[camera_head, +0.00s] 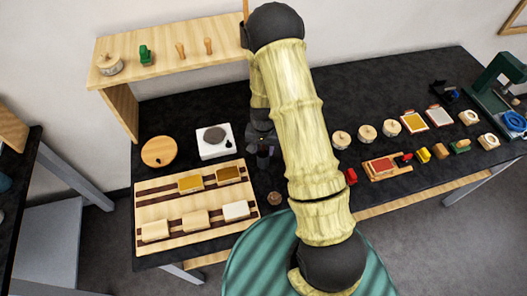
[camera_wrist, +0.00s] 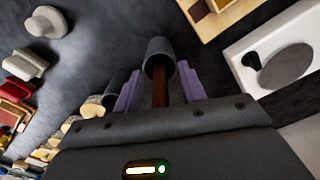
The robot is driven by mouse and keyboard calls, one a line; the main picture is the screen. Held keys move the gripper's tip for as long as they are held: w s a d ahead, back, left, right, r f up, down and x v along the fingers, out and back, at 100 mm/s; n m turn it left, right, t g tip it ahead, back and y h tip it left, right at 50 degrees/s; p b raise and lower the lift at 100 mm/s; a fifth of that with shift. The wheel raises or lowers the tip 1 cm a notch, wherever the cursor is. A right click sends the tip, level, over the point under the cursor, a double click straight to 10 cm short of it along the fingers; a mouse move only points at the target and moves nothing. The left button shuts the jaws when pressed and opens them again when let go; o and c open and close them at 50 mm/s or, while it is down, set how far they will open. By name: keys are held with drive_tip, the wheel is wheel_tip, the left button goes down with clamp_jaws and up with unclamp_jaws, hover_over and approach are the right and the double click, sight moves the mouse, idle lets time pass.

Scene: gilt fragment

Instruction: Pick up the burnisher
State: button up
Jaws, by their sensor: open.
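My gripper (camera_wrist: 160,92) is open in the wrist view, with one purple finger on each side. Between the fingers is a brown rod (camera_wrist: 161,92) with a dark grey cylinder (camera_wrist: 158,50) at its far end. It looks like the burnisher, but I cannot tell for sure, nor whether a finger touches it. In the head view my gripper (camera_head: 263,158) is low over the black table, between the white plate device and my arm. The rod cannot be made out there.
The white device (camera_head: 214,151) with a grey disc and the wooden tray (camera_head: 146,211) with several blocks are left of my gripper. A small round wooden piece (camera_head: 274,198) stands in front. Pots, a red-and-wood piece (camera_head: 380,168) and small tools fill the right.

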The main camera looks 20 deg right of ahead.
clamp_jaws()
drive_tip(key=shift+w, duration=0.1)
idle(0.3)
wheel_tip(320, 180, up, 10)
drive_tip(key=b, duration=0.3)
idle(0.9)
